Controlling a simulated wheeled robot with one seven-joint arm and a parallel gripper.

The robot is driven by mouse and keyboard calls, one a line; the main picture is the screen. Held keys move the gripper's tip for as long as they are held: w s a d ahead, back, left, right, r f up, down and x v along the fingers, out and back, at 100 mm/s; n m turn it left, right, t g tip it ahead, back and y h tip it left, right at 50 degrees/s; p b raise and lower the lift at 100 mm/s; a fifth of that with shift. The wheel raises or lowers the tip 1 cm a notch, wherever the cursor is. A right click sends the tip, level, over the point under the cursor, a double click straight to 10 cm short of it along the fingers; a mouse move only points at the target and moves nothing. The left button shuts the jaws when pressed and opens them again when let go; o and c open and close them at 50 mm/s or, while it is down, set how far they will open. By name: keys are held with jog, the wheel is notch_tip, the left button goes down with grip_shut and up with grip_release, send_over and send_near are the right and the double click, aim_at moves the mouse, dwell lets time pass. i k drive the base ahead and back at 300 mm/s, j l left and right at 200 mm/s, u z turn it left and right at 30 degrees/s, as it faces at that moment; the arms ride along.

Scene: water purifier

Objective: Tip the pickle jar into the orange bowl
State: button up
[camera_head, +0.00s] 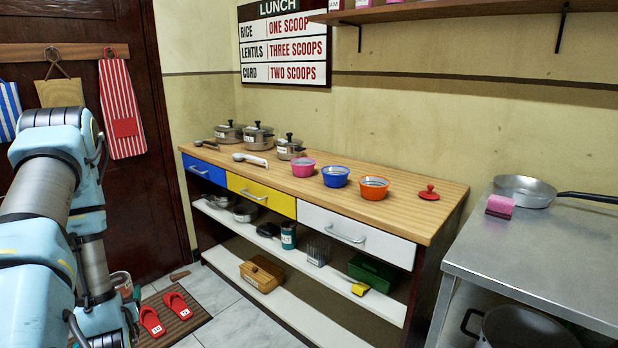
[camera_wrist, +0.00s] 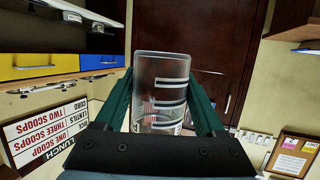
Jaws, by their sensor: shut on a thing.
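The orange bowl (camera_head: 374,188) stands on the wooden counter top, the rightmost of three small bowls. In the wrist view my gripper (camera_wrist: 170,100) has its two green fingers on either side of a clear see-through jar (camera_wrist: 160,72) and is shut on it. The jar has pale stripes or markings, and I cannot read a label that names pickle. The wrist picture is upside down, with the wall sign inverted. In the head view my arm fills the left side, well left of the bowl, and my gripper cannot be made out there.
A blue bowl (camera_head: 335,176) and a pink bowl (camera_head: 303,168) stand left of the orange one. Several lidded pots (camera_head: 257,136) and a ladle (camera_head: 250,160) are farther left. A red lid (camera_head: 428,192) lies to the right. A steel table (camera_head: 540,250) holds a pan (camera_head: 524,190).

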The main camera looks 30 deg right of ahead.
aim_at(372, 187)
jog(key=i+j+z, duration=0.25)
jog(key=i+j, duration=0.15)
jog(key=i, duration=0.2)
jog(key=i+j+z, duration=0.2)
jog(key=i+j, duration=0.3)
jog(key=i, duration=0.1)
